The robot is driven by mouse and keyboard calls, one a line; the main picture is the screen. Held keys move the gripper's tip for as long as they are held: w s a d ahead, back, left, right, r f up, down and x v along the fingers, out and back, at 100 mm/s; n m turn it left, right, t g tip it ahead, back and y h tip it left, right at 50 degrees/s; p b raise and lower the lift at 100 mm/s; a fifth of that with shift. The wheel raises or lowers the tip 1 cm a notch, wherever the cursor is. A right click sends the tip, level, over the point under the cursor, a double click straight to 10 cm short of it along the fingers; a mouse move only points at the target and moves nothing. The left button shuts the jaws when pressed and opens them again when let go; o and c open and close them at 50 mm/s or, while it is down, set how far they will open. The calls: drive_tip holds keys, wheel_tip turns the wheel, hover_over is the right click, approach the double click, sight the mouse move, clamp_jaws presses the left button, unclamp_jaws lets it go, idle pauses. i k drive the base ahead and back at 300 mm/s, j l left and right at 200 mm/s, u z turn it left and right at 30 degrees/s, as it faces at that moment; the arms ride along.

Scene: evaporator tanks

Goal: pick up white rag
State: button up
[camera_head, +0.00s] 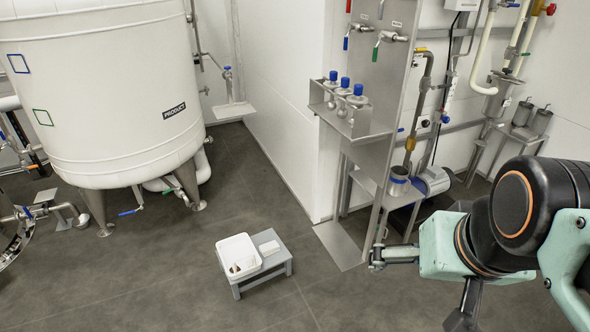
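A small white folded piece (269,248), which looks like the white rag, lies on the top of a low grey stool (262,272). It lies just right of a white tub (238,256) on the same stool. It is small in the picture and its folds cannot be made out. My arm comes in from the right edge. My gripper end (392,257) shows at the lower right, well to the right of the stool and apart from it. Nothing is seen held in it, but its fingers are too unclear to tell whether they are open or shut.
A large white tank (105,95) on metal legs stands at the upper left. A metal rack (375,100) with blue-capped flasks, valves and pipes stands behind my arm. A wall corner (312,170) lies behind the stool. The dark floor (140,285) around the stool is mostly clear.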

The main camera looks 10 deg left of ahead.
sight(272, 247)
drive_tip(key=u, duration=0.8)
drive_tip(key=i+j+z, duration=0.1)
drive_tip(key=j, duration=0.15)
drive_tip(key=i+j, duration=0.1)
drive_tip(key=j, duration=0.2)
drive_tip(key=z, duration=0.05)
